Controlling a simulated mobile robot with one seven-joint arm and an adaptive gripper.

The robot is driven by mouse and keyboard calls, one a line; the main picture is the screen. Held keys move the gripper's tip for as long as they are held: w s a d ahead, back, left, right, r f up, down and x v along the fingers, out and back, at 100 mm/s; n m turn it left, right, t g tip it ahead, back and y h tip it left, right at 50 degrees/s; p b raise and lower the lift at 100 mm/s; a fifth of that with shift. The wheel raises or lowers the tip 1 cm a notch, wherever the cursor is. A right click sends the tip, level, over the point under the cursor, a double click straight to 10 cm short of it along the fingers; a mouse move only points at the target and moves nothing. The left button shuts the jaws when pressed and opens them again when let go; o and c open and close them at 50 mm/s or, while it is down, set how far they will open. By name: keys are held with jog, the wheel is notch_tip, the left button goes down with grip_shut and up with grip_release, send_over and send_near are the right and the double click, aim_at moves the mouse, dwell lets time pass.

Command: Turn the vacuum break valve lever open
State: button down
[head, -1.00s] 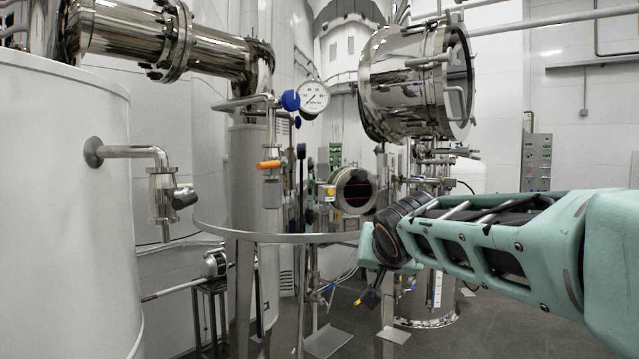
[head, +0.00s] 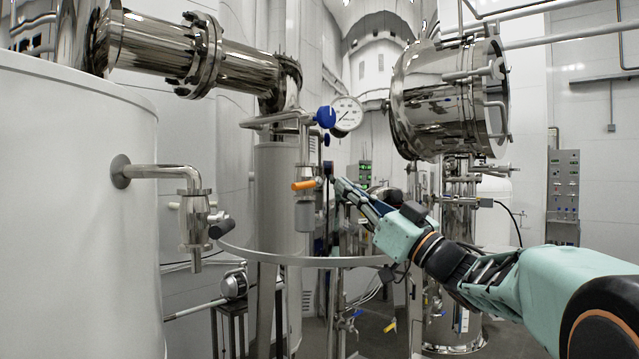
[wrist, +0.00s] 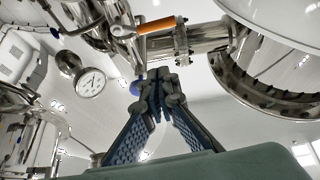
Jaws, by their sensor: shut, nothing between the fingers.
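An orange lever (head: 303,185) on a small metal valve sits on the piping in front of the grey column, left of my gripper in the head view. It shows lying nearly level, and in the wrist view (wrist: 160,25) it is above my fingers. My gripper (head: 338,183) is shut and empty, its tips just right of the lever in the picture, with a gap between them. In the wrist view my fingertips (wrist: 157,78) meet below the lever. No label shows which handle is the vacuum break valve.
A blue knob (head: 326,117) and a round gauge (head: 347,115) are above my gripper. A curved metal rail (head: 300,261) runs below it. A white tank (head: 75,200) with a tap (head: 193,220) stands at left; a large steel vessel (head: 440,100) is at upper right.

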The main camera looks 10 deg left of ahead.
jog(key=n+g+y, duration=0.1)
notch_tip(320, 180, up, 6)
jog(key=f+p, duration=0.1)
jog(key=p, duration=0.2)
send_over(309, 185)
jog(key=s+d, duration=0.1)
jog(key=s, duration=0.2)
jog(key=f, duration=0.3)
jog(key=shift+w+a+f, duration=0.15)
jog(key=shift+w+f, duration=0.1)
jog(key=shift+f, duration=0.1)
jog(key=shift+f+n+g, duration=0.15)
jog(key=shift+n+g, duration=0.15)
jog(key=shift+g, duration=0.1)
jog(key=shift+f+n+g+y, duration=0.15)
jog(key=shift+n+g+y, duration=0.15)
jog(key=shift+n, duration=0.2)
